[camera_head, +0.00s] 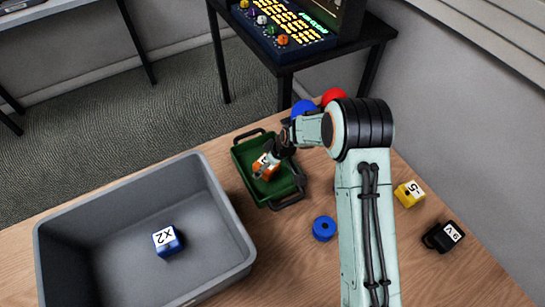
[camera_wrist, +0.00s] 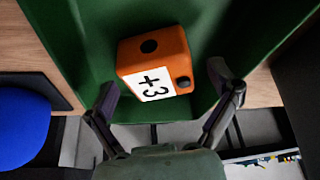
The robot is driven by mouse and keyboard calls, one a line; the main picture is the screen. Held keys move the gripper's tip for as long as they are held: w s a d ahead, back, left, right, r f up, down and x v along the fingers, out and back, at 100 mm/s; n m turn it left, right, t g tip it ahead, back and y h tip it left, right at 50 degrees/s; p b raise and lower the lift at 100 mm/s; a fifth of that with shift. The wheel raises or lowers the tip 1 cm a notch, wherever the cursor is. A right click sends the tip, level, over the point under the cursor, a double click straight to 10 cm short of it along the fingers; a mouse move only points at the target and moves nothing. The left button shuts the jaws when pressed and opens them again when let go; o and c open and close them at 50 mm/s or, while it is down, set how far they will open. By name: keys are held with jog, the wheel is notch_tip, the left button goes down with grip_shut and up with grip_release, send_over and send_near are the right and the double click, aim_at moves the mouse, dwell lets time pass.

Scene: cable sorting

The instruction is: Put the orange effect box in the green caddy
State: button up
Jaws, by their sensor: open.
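The orange effect box (camera_wrist: 158,57), with a white "+3" label, is inside the green caddy (camera_wrist: 75,35) in the wrist view. In the head view the orange box (camera_head: 266,167) also shows within the green caddy (camera_head: 249,188), partly hidden by my gripper (camera_head: 268,165). My gripper (camera_wrist: 166,95) is open, its two fingers apart below and to either side of the box in the wrist view. The box appears tilted in that view. I cannot tell whether a finger touches it.
A large grey bin (camera_head: 105,208) holding a blue "X2" box (camera_head: 166,241) stands left of the caddy. A blue round piece (camera_head: 324,228), yellow box (camera_head: 408,193) and black box (camera_head: 443,236) lie at right. Blue (camera_head: 303,108) and red (camera_head: 334,96) round things sit behind my arm.

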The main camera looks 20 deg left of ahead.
jog(key=v, duration=1.1)
jog(key=shift+r, duration=0.2)
jog(key=s+d+r+m+h, duration=0.3)
jog(key=s+d+r+m, duration=0.3)
jog(key=s+d+r, duration=0.6)
jog(key=s+d+m+g, duration=0.1)
jog(key=s+d+m, duration=0.2)
jog(key=s, duration=0.4)
jog(key=s+d+m+g, duration=0.1)
jog(key=s+d+m, duration=0.2)
jog(key=s, duration=0.4)
jog(key=shift+s+d, duration=0.25)
jog(key=shift+d, duration=0.15)
